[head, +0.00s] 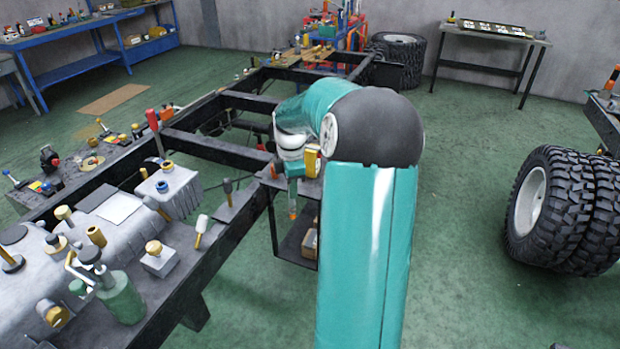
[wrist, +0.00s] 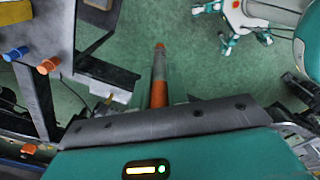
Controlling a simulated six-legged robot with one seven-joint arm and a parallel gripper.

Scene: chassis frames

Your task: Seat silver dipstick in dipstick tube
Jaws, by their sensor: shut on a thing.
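My gripper (head: 292,198) hangs beside the right rail of the dark chassis frame, partly hidden by my arm. In the wrist view it is shut on a slim silver rod with orange parts, which I take to be the silver dipstick (wrist: 159,68). The rod points away from the gripper over the green floor, and its held end is hidden behind the dark jaw edge. An orange tip also shows below the gripper in the head view. I cannot pick out the dipstick tube for certain.
The chassis frame (head: 215,148) carries a grey engine block (head: 120,215) with several knobs and caps. A green bottle (head: 122,298) stands at its near end. A dark shelf stand (head: 290,245) is below my gripper. Large tyres (head: 560,205) stand right; the floor between is clear.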

